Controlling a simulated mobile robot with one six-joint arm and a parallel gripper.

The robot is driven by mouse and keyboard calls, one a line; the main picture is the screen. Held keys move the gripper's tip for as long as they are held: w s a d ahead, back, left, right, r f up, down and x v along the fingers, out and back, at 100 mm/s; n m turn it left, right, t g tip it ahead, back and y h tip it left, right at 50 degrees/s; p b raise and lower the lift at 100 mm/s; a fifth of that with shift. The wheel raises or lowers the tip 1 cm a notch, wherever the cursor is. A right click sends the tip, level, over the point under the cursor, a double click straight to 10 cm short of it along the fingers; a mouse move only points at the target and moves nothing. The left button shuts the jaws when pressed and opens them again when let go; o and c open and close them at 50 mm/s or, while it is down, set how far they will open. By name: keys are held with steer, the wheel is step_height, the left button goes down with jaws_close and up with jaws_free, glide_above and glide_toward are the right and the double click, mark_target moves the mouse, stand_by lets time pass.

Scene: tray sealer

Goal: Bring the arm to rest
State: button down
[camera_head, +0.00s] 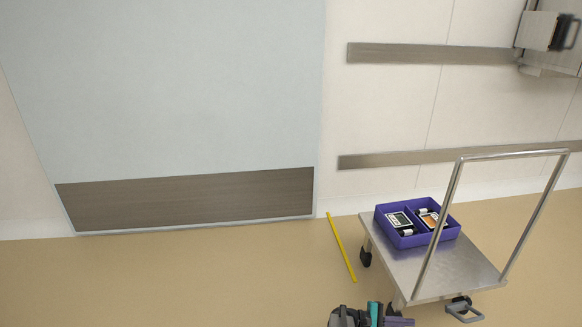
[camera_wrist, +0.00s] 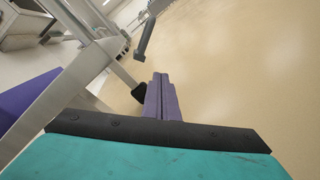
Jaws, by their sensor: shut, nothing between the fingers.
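My gripper (camera_head: 376,318) shows at the bottom edge of the head view, just in front of the metal cart, and is partly cut off by the frame. In the wrist view its two purple fingers (camera_wrist: 162,98) lie together, shut, with nothing between them. They point out over the beige floor beside the cart. The rest of my arm is mostly out of view.
A metal cart (camera_head: 459,272) with a tall handle stands at right, a divided purple bin (camera_head: 451,232) on it holding devices. The cart frame is close to my gripper in the wrist view (camera_wrist: 58,92). A yellow floor strip (camera_head: 341,248) lies left of it. Floor at left is clear.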

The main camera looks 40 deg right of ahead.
steer(key=w+a+r+m+t+y, duration=0.15)
steer(key=w+a+t+y, duration=0.5)
steer(key=w+a, duration=2)
steer(key=w+a+r+t+y, duration=0.2)
steer(key=w+a, duration=0.1)
steer(key=a, duration=0.8)
steer(key=w+a+r+n+t+y, duration=0.1)
steer(key=w+a+r+y, duration=0.15)
steer(key=a, duration=0.85)
steer(key=w+a+r+t+y, duration=0.1)
steer(key=w+a+r+t, duration=0.15)
steer(key=a, duration=0.85)
steer(key=s+r+g+p, duration=0.3)
steer(key=s+r+p, duration=0.2)
steer(key=s+p, duration=0.7)
steer(key=s+r+g+p, duration=0.3)
steer(key=s+r+p, duration=0.1)
steer(key=s+p, duration=0.8)
steer(key=shift+s+r+p, duration=0.2)
steer(key=shift+r+p, duration=0.2)
steer(key=shift+p, duration=1.45)
steer(key=shift+d, duration=0.1)
